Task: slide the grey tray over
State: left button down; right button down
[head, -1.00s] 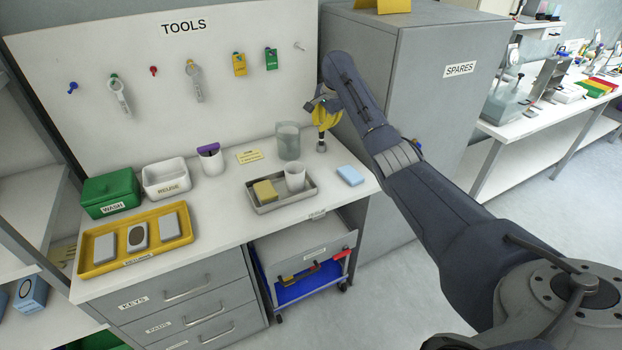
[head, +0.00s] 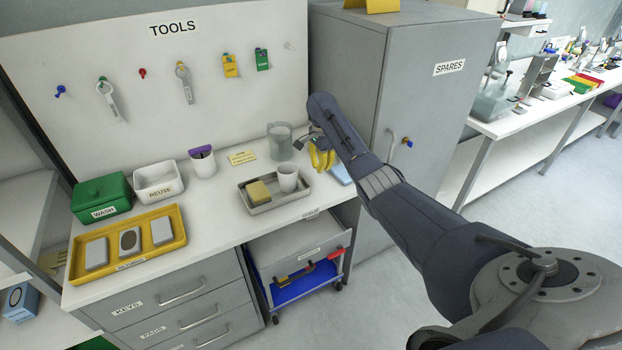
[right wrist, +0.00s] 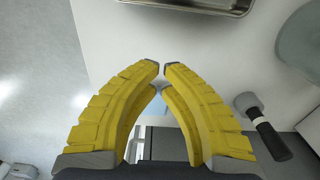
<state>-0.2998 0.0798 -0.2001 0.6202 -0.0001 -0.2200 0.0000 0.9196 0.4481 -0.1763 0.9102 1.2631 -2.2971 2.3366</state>
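The grey tray (head: 281,202) lies on the white worktop and holds a yellow sponge (head: 258,191) and a white cup (head: 288,179). My right gripper (head: 323,168), with yellow fingers, is behind and to the right of the tray, apart from it. In the right wrist view its fingertips (right wrist: 162,68) nearly meet with nothing between them, and part of the tray's rim (right wrist: 205,8) shows at the top edge. My left gripper is not in view.
A clear pitcher (head: 280,141) stands behind the tray. A black-handled tool (right wrist: 268,134) is near my right gripper. A light blue block (head: 341,174) is partly hidden by my right gripper and arm. A yellow tray (head: 130,262) and bins stand left; a grey cabinet (head: 430,110) stands right.

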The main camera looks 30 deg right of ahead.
aim_at(311, 182)
notch_tip(311, 182, down, 4)
jog(key=shift+f, duration=0.2)
jog(key=shift+w+a+r, duration=0.1)
jog(key=shift+a+r, duration=0.05)
jog(key=shift+a, duration=1.85)
jog(key=shift+w, duration=0.1)
